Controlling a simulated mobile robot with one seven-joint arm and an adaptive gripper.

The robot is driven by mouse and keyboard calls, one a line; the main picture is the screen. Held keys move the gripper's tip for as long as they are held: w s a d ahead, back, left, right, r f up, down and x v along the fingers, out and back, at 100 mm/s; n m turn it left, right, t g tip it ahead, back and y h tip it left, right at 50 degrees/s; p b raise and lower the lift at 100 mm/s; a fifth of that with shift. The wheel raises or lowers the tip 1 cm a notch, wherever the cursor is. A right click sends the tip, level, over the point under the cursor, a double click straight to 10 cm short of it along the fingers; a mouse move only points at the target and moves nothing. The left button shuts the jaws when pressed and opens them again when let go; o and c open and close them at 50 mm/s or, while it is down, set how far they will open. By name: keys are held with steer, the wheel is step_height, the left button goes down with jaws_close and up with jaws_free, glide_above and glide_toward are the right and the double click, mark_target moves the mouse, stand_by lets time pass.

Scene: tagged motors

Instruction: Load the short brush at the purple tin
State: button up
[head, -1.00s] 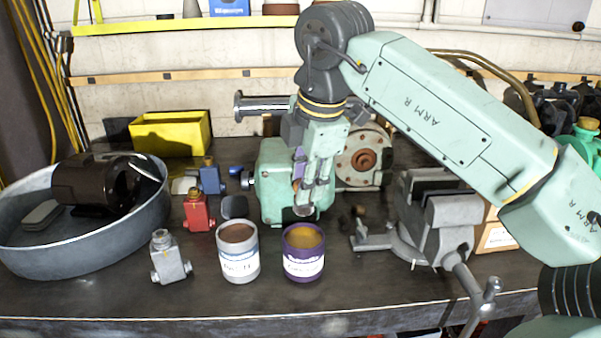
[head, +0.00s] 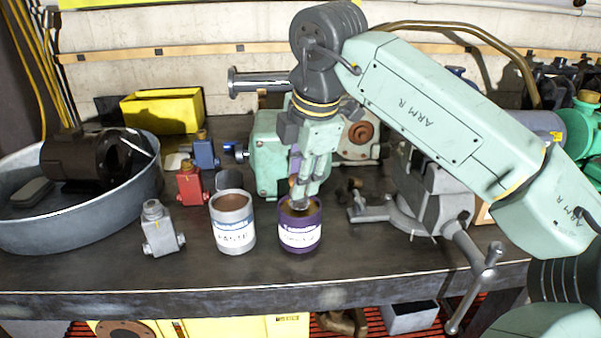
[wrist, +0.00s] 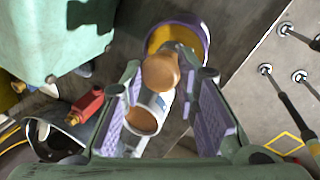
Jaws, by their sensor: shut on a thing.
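The purple tin (head: 300,239) with a white label stands upright near the front of the bench. My gripper (head: 302,192) is right above it, pointing down, shut on the short brush (head: 299,208). The brush's lower end is at the tin's mouth; how deep it reaches is hidden by the rim. In the wrist view the brush's tan rounded end (wrist: 160,72) shows between the purple finger pads, with the purple tin (wrist: 203,32) and its yellow contents beyond.
A white tin (head: 233,237) with brown contents stands close on the left. A vise (head: 432,205) stands right. A green machine (head: 266,160) is behind.

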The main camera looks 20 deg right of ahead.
steer(key=shift+f+b, duration=0.6)
steer(key=shift+b, duration=0.1)
stand_by(2.0)
steer(key=shift+r, duration=0.1)
steer(key=shift+r+p, duration=2.2)
steer(key=shift+r, duration=1.3)
steer(key=shift+f, duration=0.1)
